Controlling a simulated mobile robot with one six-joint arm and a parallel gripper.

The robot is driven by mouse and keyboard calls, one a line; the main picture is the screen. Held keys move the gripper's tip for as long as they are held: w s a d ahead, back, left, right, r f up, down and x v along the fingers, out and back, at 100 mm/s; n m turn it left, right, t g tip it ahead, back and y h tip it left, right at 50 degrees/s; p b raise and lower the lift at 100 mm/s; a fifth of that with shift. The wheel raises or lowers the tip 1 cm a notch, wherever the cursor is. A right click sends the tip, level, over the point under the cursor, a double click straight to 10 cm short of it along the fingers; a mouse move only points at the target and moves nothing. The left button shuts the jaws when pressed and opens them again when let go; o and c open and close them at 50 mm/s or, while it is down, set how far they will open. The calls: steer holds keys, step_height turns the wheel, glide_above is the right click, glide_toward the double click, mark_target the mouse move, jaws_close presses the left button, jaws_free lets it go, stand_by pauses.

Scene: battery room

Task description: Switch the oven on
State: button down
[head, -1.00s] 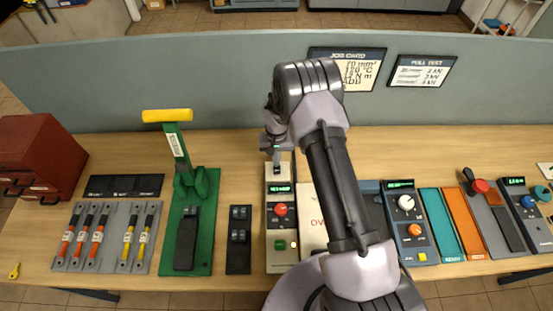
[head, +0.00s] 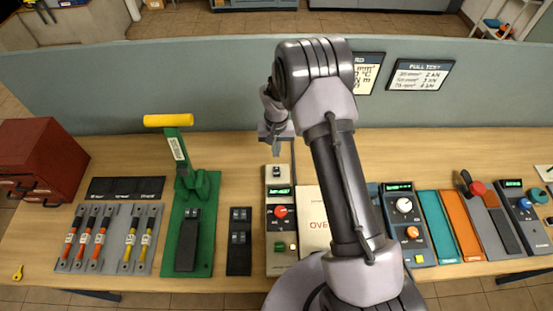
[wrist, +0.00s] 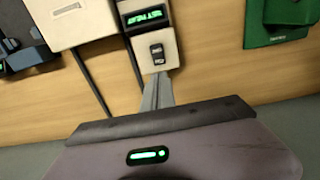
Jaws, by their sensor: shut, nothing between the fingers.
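The oven (head: 313,222) is a pale box with "OVE" readable on its top, partly hidden behind my arm. A narrow cream control panel (head: 279,248) stands along its left side, with a lit green display (head: 279,191), a red knob (head: 281,211) and a green button (head: 279,246). A dark rocker switch (head: 276,172) is at its far end; it also shows in the wrist view (wrist: 157,54). My gripper (head: 276,152) is shut and empty, just beyond and above the switch. In the wrist view its fingertips (wrist: 158,80) are close below the switch. I cannot tell which way the rocker is tipped.
A green press (head: 197,215) with a yellow handle (head: 168,120) stands left. A small black switch plate (head: 239,240) lies between it and the panel. A blue-grey control unit (head: 408,245) is right of the oven. A grey partition (head: 100,95) rises behind the table.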

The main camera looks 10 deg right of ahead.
step_height(320, 180, up, 7)
steer(key=w, duration=0.1)
stand_by(0.5)
